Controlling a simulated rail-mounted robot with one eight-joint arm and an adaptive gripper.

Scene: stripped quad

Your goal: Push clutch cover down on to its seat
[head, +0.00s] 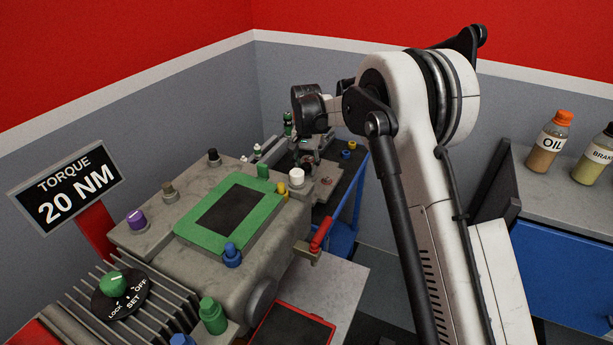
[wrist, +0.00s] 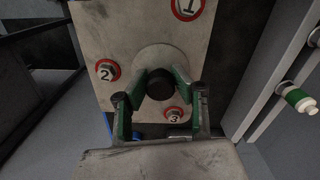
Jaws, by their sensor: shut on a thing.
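In the wrist view, a pale grey plate (wrist: 128,28), which looks like the clutch cover, has red-ringed spots numbered 1, 2 and 3. A round raised boss with a black knob (wrist: 160,90) sits near its middle. My gripper (wrist: 160,83) has its green-padded fingers on both sides of the knob and is shut on it. In the head view the grey plate (head: 327,187) shows small beyond the engine block, and my arm partly covers that area. The seat and any gap under the plate are hidden.
A grey engine block (head: 150,240) with a green-framed opening (head: 187,235) and several coloured caps stands at left. A blue cart (head: 343,215) is behind it. A bench with an oil bottle (head: 551,145) is at right. A torque sign (head: 66,187) reads 20 NM.

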